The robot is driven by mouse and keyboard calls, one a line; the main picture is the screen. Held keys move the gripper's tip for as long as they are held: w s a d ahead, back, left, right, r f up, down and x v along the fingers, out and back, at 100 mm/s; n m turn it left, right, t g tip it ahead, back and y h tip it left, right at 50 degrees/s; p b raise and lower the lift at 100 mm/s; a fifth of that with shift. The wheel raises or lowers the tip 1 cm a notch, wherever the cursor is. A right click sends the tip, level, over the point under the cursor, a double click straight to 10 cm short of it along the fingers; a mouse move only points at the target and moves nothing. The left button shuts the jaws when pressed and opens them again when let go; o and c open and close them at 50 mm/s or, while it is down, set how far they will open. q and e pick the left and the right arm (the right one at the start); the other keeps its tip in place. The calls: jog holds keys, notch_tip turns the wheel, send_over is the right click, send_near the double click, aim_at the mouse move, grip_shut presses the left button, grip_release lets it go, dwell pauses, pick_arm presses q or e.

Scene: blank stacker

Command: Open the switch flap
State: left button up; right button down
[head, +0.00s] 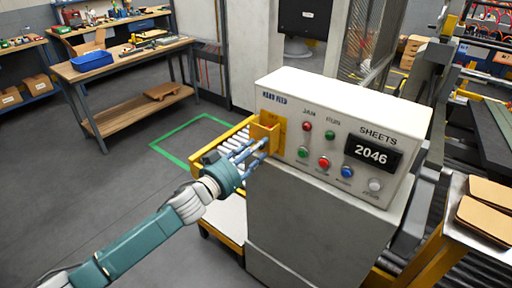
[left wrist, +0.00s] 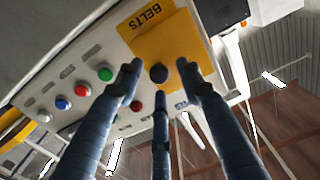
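The yellow switch flap (head: 262,133) is at the left end of the front of a pale control box (head: 335,130). How far the flap is open is unclear. My left gripper (head: 254,150) is right at the yellow part, fingers spread, two to its sides and one in the middle. My right gripper is not in view.
Red, green and blue buttons (head: 347,172) and a display reading 2046 (head: 371,152) are right of the flap. A roller conveyor (head: 222,148) lies behind my gripper. Brown sheets (head: 488,208) lie at the right. A workbench (head: 125,62) stands back left; the floor between is clear.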

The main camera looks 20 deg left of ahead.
pick_arm(q)
jog(key=shift+c, duration=0.5)
grip_shut()
jog(key=shift+r, duration=0.1)
jog(key=shift+a, duration=0.2)
